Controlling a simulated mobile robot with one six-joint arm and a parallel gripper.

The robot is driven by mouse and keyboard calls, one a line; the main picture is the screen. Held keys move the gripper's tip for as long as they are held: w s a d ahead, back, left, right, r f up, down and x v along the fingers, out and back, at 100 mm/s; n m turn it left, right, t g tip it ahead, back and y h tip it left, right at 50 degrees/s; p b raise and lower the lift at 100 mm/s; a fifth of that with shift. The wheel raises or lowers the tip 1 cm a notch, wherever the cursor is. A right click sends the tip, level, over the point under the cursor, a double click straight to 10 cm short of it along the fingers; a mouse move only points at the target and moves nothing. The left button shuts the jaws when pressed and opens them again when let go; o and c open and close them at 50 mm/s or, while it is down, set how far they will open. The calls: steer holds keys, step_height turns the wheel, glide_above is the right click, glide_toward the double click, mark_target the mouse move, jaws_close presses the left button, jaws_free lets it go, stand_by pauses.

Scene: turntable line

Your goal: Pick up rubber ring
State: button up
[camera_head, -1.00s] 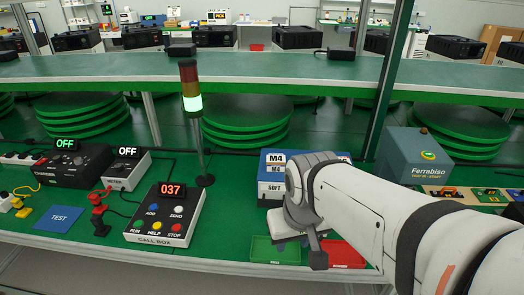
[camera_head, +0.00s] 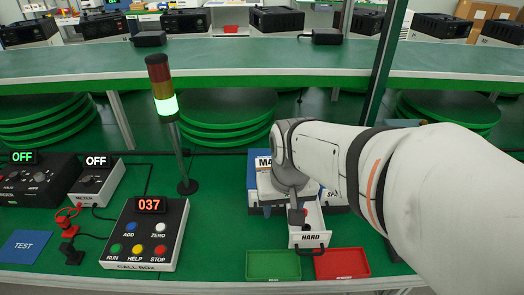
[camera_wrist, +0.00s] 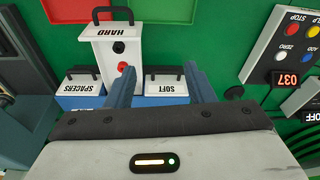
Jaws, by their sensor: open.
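The drawer labelled HARD (camera_head: 309,238) stands pulled out of the small drawer unit. It also shows in the wrist view (camera_wrist: 101,52). Inside it lie a small dark round piece (camera_wrist: 118,47) and a small red piece (camera_wrist: 122,67); I cannot tell for certain which is the rubber ring. My gripper (camera_wrist: 157,72) is open, its two blue-grey fingers apart with nothing between them, over the drawer unit. In the head view my gripper (camera_head: 296,205) is over the drawer's rear part, and my arm hides part of the unit.
The SOFT (camera_wrist: 166,88) and SPACERS (camera_wrist: 82,90) drawers flank the open one. A green tray (camera_head: 273,264) and a red tray (camera_head: 342,262) lie at the front edge. A call box (camera_head: 147,233) and a signal lamp (camera_head: 162,90) stand to the left.

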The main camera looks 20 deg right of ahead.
steer(key=w+d+f+m, duration=0.2)
steer(key=w+d+m, duration=0.1)
steer(key=w+d+f+m+g+p, duration=0.1)
steer(key=w+d+f+m, duration=0.2)
steer(key=d, duration=0.1)
steer(key=w+d+f+m+g, duration=0.1)
steer(key=w+d+f+m, duration=0.1)
steer(key=w+d+f, duration=0.1)
steer(key=shift+w+d+m+p, duration=0.35)
steer(key=shift+w+m+p, duration=0.05)
steer(key=shift+w, duration=0.1)
steer(key=shift+d+f, duration=0.1)
steer(key=shift+f, duration=0.25)
steer(key=f, duration=0.7)
steer(key=shift+d+f, duration=0.2)
steer(key=shift+c, duration=0.6)
steer(key=c, duration=0.9)
